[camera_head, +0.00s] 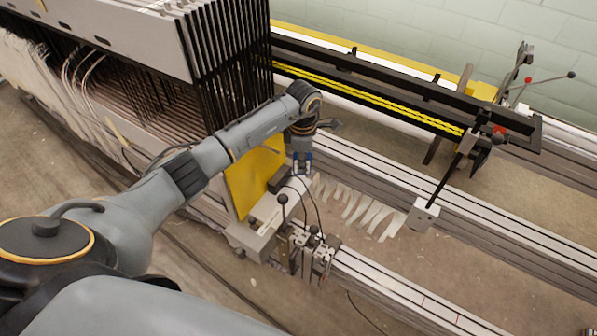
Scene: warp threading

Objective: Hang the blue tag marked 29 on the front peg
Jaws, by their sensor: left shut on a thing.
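My left gripper (302,152) points down just right of the yellow panel, near the middle of the view. The number on the tag is too small to read. I cannot tell for sure which part is the front peg. My right gripper is not in view.
The yellow panel (252,182) and the tall black frames (228,70) stand close left of the gripper. Pale strips (355,205) lie to the right. A long black beam (370,80) crosses behind.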

